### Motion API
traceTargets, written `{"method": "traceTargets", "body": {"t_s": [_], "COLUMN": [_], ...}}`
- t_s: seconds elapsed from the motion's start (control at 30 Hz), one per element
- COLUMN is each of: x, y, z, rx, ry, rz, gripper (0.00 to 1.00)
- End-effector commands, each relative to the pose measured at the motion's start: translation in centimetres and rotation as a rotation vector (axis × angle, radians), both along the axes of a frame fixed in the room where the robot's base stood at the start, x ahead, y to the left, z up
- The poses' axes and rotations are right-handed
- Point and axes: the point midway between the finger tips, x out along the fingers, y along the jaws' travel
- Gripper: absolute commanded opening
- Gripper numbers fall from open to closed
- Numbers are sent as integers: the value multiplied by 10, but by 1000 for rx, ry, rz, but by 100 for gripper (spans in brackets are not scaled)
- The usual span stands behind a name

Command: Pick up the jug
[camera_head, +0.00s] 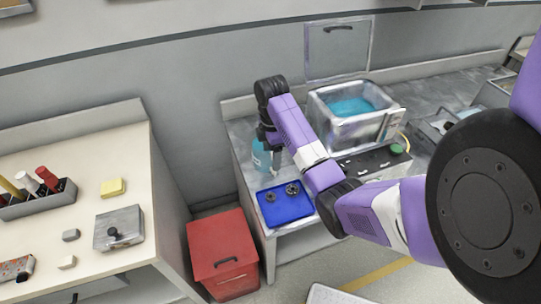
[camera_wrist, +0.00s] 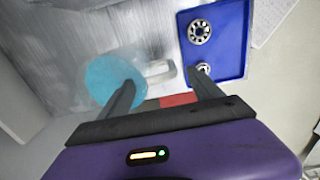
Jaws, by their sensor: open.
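The jug (camera_head: 260,156) is translucent light blue and stands on the grey bench, partly hidden by my arm. In the wrist view its round blue body (camera_wrist: 108,76) is at left centre, with a pale handle (camera_wrist: 160,72) pointing right. My gripper (camera_wrist: 162,86) is open. Its left finger overlaps the edge of the jug body and its right finger is beyond the handle, so the handle appears between the fingertips. I cannot tell whether the fingers touch the jug or how far above it they are. In the head view my gripper (camera_head: 271,158) is beside the jug.
A blue tray (camera_head: 267,216) with two dark round metal parts lies close in front. A metal basin (camera_head: 344,133) with blue liquid stands to the right. A red bin (camera_head: 223,250) is on the floor. A cream bench (camera_head: 85,170) with small items is at left.

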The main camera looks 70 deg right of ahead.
Motion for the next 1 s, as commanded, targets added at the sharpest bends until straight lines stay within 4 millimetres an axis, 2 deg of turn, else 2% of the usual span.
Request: {"method": "traceTargets", "body": {"t_s": [0.27,0.53,0.67,0.87,1.0], "x": [-2,-6,-5,-5,-5], "y": [0,-1,-1,-1,-1], "z": [-28,-65,-72,-73,-73], "rx": [2,2,1,1,1], "ry": [2,1,-1,-1,-1], "rz": [0,0,-1,-1,-1], "gripper": [74,74,74,74,49]}}
